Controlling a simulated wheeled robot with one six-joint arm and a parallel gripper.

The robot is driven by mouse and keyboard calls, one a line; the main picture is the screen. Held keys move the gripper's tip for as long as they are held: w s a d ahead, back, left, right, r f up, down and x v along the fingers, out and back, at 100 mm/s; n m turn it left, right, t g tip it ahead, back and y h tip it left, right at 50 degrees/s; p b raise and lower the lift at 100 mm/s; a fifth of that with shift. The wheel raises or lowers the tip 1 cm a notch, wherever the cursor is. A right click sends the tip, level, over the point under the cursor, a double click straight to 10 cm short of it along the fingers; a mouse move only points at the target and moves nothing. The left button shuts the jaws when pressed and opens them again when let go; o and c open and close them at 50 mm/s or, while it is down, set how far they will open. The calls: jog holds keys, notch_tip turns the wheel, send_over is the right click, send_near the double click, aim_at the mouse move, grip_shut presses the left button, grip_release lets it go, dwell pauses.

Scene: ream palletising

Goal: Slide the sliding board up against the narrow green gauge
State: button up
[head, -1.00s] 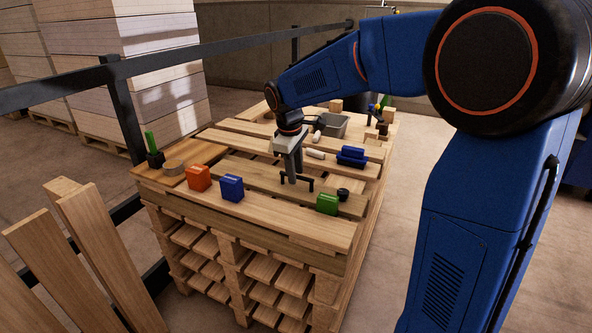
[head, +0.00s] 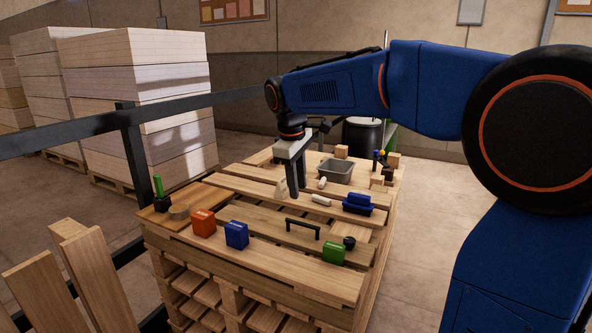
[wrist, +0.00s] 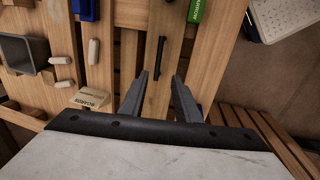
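The sliding board (head: 272,221) is a wooden plank lying lengthwise on the pallet, with a black bar handle (head: 303,227). The handle also shows in the wrist view (wrist: 156,62), ahead of and between my fingers. The narrow green gauge (head: 334,252) is a small green block on the front plank, to the handle's right; it also shows at the top of the wrist view (wrist: 195,10). Whether the board's edge touches the gauge I cannot tell. My gripper (head: 293,194) is open and empty, above the planks behind the handle and apart from it.
Orange (head: 203,223) and blue (head: 237,234) blocks stand left on the front plank. A black knob (head: 349,243) sits beside the gauge. Behind are a blue tool (head: 357,203), white rolls (head: 321,200) and a grey bin (head: 335,171). A railing (head: 130,118) runs at left.

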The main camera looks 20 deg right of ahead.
jog(key=r, duration=0.4)
jog(key=shift+s+a+r, duration=0.35)
jog(key=s+d+f+m+t, duration=0.1)
jog(key=s+d+f+m, duration=0.2)
jog(key=s+f, duration=0.3)
jog(key=s+d+f+m+t+y, duration=0.1)
jog(key=s+d+f+m, duration=0.2)
jog(key=s, duration=1.2)
jog(key=s+d+f+m+t, duration=0.1)
jog(key=s+d+f+m, duration=0.2)
jog(key=s+f, duration=0.6)
jog(key=shift+s+m, duration=0.3)
jog(key=shift+s, duration=0.4)
